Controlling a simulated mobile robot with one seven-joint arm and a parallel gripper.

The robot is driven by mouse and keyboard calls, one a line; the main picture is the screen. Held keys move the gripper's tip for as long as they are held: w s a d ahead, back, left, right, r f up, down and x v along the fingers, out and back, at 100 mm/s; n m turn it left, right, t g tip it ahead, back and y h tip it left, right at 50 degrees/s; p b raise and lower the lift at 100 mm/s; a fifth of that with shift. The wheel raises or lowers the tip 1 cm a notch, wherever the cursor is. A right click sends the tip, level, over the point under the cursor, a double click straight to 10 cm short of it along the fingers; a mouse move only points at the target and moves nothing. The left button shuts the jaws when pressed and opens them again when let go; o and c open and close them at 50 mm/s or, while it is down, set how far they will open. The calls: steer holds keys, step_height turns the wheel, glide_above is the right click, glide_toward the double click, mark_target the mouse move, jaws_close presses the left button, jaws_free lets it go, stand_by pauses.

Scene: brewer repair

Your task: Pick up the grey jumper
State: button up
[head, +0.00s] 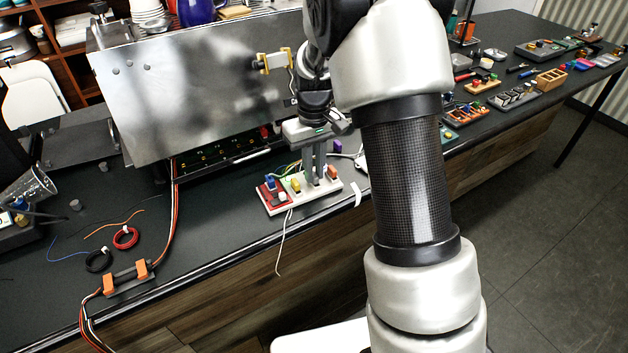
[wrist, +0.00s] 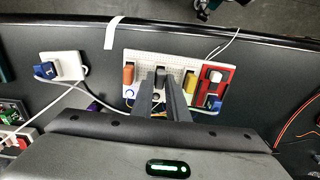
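The grey jumper (wrist: 160,74) stands in the white board (wrist: 140,60), between an orange jumper (wrist: 128,75) and a yellow one (wrist: 190,82). My gripper (wrist: 160,80) reaches down over the board, one finger on each side of the grey jumper. A narrow gap shows between the fingers; whether they press on the jumper is not clear. In the head view my gripper (head: 315,180) points down at the white board (head: 298,197), and the grey jumper is mostly hidden there by the fingers.
The board's red part (head: 271,196) carries blue and white pieces. A large metal brewer panel (head: 190,85) stands behind, left of my arm. A white block with a blue piece (wrist: 60,66) and cables lie nearby. The counter's front edge is close to the board.

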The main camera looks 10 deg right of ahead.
jaws_close()
step_height(320, 180, up, 10)
steer(key=shift+p, duration=0.3)
stand_by(0.7)
